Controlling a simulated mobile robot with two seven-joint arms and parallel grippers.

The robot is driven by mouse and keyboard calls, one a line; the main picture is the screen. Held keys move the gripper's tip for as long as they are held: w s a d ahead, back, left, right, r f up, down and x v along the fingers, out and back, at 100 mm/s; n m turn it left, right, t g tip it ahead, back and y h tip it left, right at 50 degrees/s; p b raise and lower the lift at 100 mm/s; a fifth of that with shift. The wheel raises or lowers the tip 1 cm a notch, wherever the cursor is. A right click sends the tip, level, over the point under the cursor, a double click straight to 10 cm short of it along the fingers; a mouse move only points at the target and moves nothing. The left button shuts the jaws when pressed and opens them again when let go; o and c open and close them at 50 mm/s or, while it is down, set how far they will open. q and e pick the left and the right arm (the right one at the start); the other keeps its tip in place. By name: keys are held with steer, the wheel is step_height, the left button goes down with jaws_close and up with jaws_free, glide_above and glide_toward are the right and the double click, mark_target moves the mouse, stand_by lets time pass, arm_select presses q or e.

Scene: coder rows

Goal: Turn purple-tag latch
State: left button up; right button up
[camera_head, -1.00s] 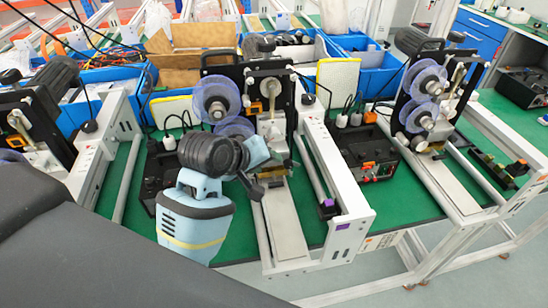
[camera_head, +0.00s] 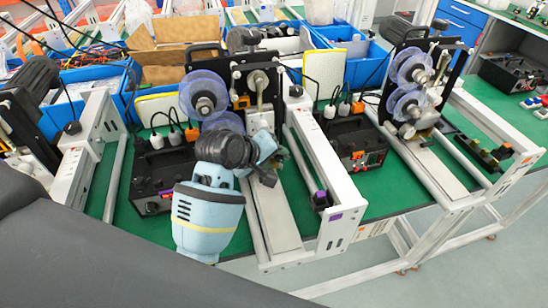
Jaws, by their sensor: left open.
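The middle machine carries a purple tag (camera_head: 335,217) on the near end of its white side rail, with a small purple-marked dark block (camera_head: 320,199) on the rail's inner side. A pale upright lever (camera_head: 258,84) shows on the machine's black back plate; I cannot tell if it is the latch. My left gripper (camera_head: 270,170) is over the middle machine's metal bed, below the lever and left of the purple tag. It is open, small and dark, partly hidden by my wrist. No object shows between its fingers. My right gripper is not in view.
Clear blue discs (camera_head: 203,94) stand left of the lever. Black boxes with cables (camera_head: 355,140) sit on the green bench between machines. A similar machine (camera_head: 415,85) with an orange tag is at right, another at left. Blue bins (camera_head: 365,65) line the back.

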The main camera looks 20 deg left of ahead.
arm_select(q)
steer(key=shift+w+d+f, duration=0.1)
steer(key=shift+w+f, duration=0.15)
steer(key=shift+w, duration=0.05)
steer(key=shift+c, duration=0.2)
jaws_close()
steer(key=shift+w+d+r+m+g+y, duration=0.1)
steer(key=shift+d+r+m+g+y, duration=0.1)
steer(key=shift+g+y, duration=0.4)
steer(key=shift+w+d+r+m+g+y, duration=0.1)
steer(key=shift+m+g+y, duration=0.1)
steer(key=shift+g+y, duration=0.35)
steer(key=shift+w+d+m+g+y, duration=0.15)
steer(key=shift+g+y, duration=0.3)
steer(key=shift+y, duration=0.3)
steer(key=shift+d+m+g+y, duration=0.15)
steer(key=shift+g+y, duration=0.25)
steer(key=shift+y, duration=0.3)
